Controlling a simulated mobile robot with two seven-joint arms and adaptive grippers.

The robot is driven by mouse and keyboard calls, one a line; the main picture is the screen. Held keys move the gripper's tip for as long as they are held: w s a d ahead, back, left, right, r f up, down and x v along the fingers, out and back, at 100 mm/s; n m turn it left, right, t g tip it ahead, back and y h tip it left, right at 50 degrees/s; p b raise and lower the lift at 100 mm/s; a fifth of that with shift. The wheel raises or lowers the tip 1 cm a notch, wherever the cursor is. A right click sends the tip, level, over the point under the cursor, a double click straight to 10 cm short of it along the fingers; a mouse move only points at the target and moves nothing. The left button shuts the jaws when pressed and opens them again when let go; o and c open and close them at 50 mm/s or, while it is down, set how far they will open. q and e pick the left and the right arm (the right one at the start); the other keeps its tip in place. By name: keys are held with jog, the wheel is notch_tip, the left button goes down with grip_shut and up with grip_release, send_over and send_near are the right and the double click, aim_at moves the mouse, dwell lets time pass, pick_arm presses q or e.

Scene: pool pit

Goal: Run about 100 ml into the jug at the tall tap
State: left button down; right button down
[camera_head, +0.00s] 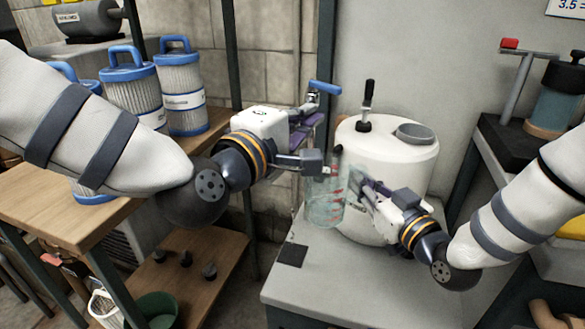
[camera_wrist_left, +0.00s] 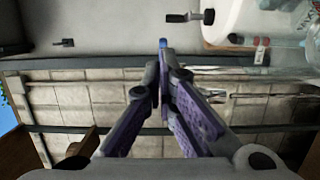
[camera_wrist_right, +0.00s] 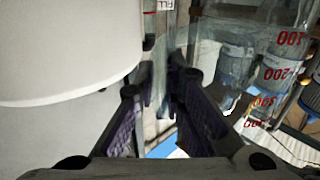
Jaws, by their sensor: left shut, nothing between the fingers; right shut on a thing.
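The clear jug (camera_head: 325,205) with red marks stands upright under the tap, in front of a white drum. The right wrist view shows its 100 and 200 marks on the clear wall (camera_wrist_right: 272,88). My right gripper (camera_head: 362,190) is shut on the jug at its right side; the exact grip is unclear. The tap's blue lever (camera_head: 325,88) sticks out above my left gripper (camera_head: 314,118). That gripper is shut and empty, its tips close to the lever's blue end (camera_wrist_left: 163,42); contact is unclear. A clear streak shows in the left wrist view; whether it is water, and the jug's level, I cannot tell.
The white drum (camera_head: 385,150) with a black handle stands on the grey stand (camera_head: 350,285) behind my right gripper. Blue-capped filter cartridges (camera_head: 180,90) stand on the wooden shelf at left. A dark bench with a pump (camera_head: 555,95) is at right. The stand's front is mostly bare.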

aim_at(332, 91)
pick_arm(q)
jog(key=c, duration=2)
grip_release()
jog(key=shift+w+d, duration=0.1)
jog(key=shift+w, duration=0.05)
jog(key=o, duration=0.4)
jog(key=w+d+n+t+y, duration=0.1)
jog(key=y, duration=0.1)
jog(key=w+d+n+t+y, duration=0.1)
jog(key=w+d, duration=0.1)
jog(key=shift+d+r+n+t+y, duration=0.2)
jog(key=shift+r+n+t+y, duration=0.1)
jog(key=shift+r+n+y, duration=0.1)
jog(key=w+y, duration=0.1)
jog(key=w, duration=0.3)
jog(key=w+d+f+n+y, duration=0.1)
jog(key=w, duration=0.3)
jog(key=w+d+n+y, duration=0.1)
jog(key=w, duration=0.3)
jog(key=shift+d+f+y, duration=0.25)
jog(key=shift+y, duration=0.15)
jog(key=shift+w, duration=0.4)
grip_shut()
